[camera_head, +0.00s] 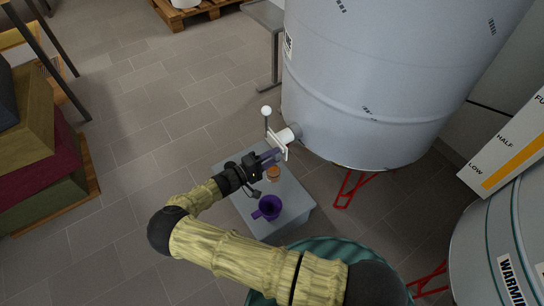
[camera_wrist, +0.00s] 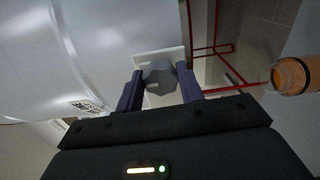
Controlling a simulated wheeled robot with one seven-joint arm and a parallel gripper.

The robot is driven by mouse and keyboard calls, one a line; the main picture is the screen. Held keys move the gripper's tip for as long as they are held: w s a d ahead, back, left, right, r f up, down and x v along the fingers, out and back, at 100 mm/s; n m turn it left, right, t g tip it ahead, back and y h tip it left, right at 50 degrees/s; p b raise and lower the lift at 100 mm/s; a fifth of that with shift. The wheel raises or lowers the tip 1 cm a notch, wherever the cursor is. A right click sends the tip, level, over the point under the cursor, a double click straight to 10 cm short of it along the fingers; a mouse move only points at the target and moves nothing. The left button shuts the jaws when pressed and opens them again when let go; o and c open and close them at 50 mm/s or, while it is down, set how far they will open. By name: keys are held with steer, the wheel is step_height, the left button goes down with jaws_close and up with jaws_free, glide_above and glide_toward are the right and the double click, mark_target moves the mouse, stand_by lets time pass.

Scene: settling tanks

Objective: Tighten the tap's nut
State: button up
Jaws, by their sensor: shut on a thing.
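The tap's nut (camera_wrist: 159,78) is a grey faceted piece in front of a white plate (camera_wrist: 146,62), in the middle of the wrist view. My gripper (camera_wrist: 160,88) has one purple finger on each side of the nut and is shut on it. In the head view, my gripper (camera_head: 270,156) reaches the tap (camera_head: 287,136) on the tank's lower side. A lever with a white ball knob (camera_head: 266,111) stands upright at the tap. The fingers and the plate hide most of the nut in the head view.
A large pale tank (camera_head: 370,90) stands on red legs (camera_head: 350,188). A second tank (camera_head: 500,235) is at right.

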steer(key=shift+a+f+m, duration=0.1)
steer(key=shift+m, duration=0.3)
steer(key=o, duration=1)
steer(key=p+v, duration=0.1)
steer(key=v, duration=1.6)
steer(key=shift+s+p, duration=0.2)
steer(key=shift+p, duration=0.15)
steer(key=shift+a, duration=0.1)
